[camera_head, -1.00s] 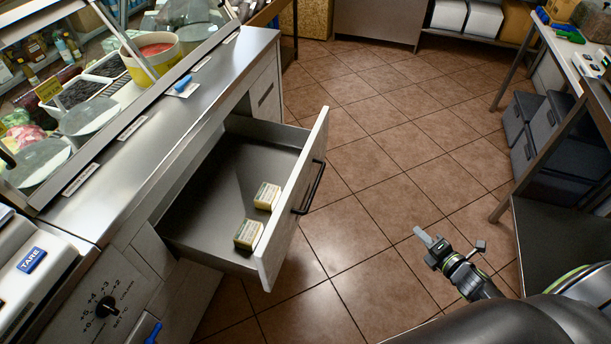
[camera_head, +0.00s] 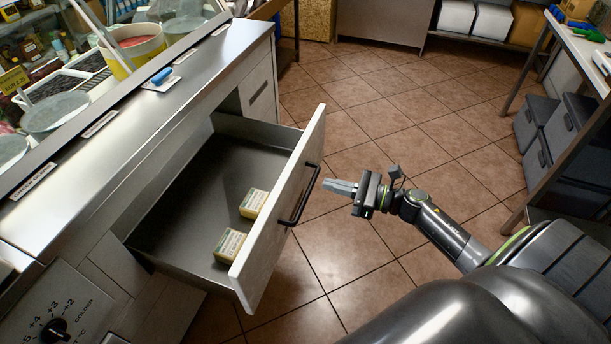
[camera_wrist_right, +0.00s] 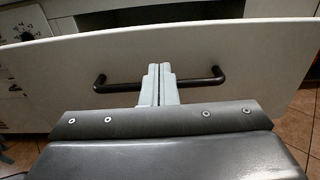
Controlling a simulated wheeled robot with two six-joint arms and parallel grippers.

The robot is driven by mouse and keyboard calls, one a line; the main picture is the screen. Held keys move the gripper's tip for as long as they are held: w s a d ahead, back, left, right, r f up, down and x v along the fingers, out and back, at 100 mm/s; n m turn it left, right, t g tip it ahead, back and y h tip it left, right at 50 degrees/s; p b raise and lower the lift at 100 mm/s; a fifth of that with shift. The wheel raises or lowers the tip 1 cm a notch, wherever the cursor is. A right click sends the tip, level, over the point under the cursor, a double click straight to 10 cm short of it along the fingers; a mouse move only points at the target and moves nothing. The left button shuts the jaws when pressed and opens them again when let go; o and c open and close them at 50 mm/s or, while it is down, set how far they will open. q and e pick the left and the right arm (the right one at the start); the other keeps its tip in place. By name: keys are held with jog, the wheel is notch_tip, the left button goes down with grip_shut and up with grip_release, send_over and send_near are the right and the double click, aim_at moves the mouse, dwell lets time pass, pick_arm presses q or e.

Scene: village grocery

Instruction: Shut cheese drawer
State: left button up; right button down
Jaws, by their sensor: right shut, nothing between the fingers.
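The cheese drawer (camera_head: 185,205) stands pulled out from the steel counter. Its pale front panel (camera_head: 262,262) carries a dark bar handle (camera_head: 301,195). Two small wrapped blocks (camera_head: 254,203) (camera_head: 229,245) lie inside, near the front panel. My right gripper (camera_head: 328,185) is shut and empty, just in front of the drawer front at about the handle's height. In the right wrist view its closed fingers (camera_wrist_right: 159,84) point at the front panel and overlap the middle of the handle (camera_wrist_right: 205,80). I cannot tell whether they touch it. My left gripper is not in view.
The steel counter (camera_head: 150,105) runs along the left, with a glass food case behind it. A temperature dial (camera_head: 54,330) is at lower left. Grey bins (camera_head: 565,125) and a shelf stand at right. The tiled floor (camera_head: 400,125) between is clear.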

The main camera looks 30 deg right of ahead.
aim_at(294, 175)
jog(key=p+x, duration=0.1)
jog(key=x, duration=0.6)
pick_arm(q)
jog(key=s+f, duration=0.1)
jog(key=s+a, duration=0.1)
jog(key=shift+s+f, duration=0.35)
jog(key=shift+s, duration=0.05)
pick_arm(e)
jog(key=shift+w+a, duration=0.1)
jog(key=shift+w, duration=0.05)
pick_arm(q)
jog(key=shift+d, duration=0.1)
pick_arm(e)
jog(key=shift+w+a, duration=0.25)
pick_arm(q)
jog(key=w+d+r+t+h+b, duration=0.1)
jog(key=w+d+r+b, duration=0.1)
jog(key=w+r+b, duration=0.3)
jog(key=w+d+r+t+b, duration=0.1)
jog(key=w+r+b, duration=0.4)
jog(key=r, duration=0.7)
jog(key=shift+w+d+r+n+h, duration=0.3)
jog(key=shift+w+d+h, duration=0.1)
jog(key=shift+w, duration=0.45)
pick_arm(e)
jog(key=x, duration=2.9)
jog(key=shift+r, duration=0.2)
